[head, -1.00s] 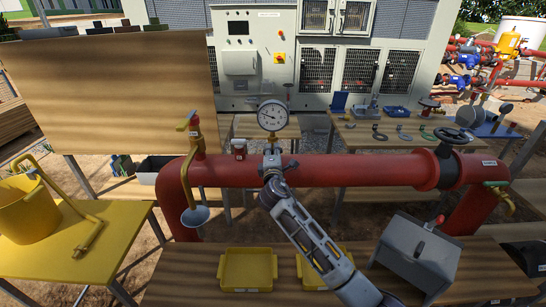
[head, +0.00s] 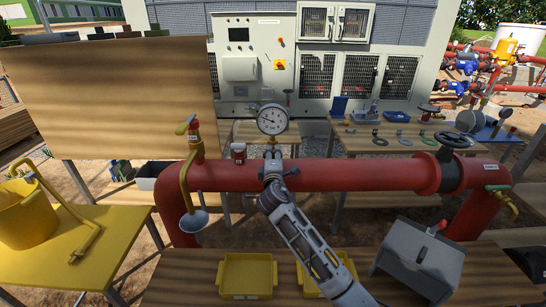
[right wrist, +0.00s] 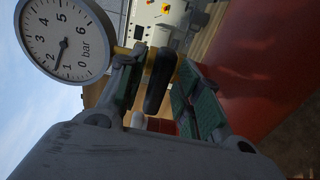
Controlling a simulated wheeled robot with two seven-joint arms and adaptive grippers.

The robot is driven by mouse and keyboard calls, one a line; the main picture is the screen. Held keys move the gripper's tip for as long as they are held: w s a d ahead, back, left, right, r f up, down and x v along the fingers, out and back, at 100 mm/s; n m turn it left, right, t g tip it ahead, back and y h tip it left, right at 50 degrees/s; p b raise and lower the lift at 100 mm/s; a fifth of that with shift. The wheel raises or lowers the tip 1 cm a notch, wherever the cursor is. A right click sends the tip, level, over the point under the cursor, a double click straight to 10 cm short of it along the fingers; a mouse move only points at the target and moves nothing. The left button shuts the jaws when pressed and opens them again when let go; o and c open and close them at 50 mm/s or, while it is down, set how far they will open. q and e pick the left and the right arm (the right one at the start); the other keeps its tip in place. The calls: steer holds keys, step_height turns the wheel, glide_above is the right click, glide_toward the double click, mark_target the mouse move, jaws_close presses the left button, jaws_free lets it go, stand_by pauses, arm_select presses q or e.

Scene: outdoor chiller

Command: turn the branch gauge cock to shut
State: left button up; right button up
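The round white pressure gauge (head: 272,119) stands upright on a brass stem above the red pipe (head: 340,173). It also shows large and tilted in the right wrist view (right wrist: 63,40), its needle at the low end of the scale. Just below it, the branch gauge cock has a black handle (right wrist: 159,80) beside a yellow brass fitting. My right gripper (head: 272,170) is at this cock, in front of the pipe. In the right wrist view its fingers (right wrist: 160,85) close in on both sides of the black handle. In the head view the gripper hides the cock. My left gripper is out of view.
A brass tap with a yellow pipe (head: 187,170) and a red-capped fitting (head: 238,152) are left of the gauge. Yellow trays (head: 247,275) and a grey box (head: 418,262) stand on the front bench.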

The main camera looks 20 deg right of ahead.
steer(key=shift+s, duration=0.1)
stand_by(0.3)
steer(key=v, duration=1.2)
stand_by(0.3)
stand_by(0.4)
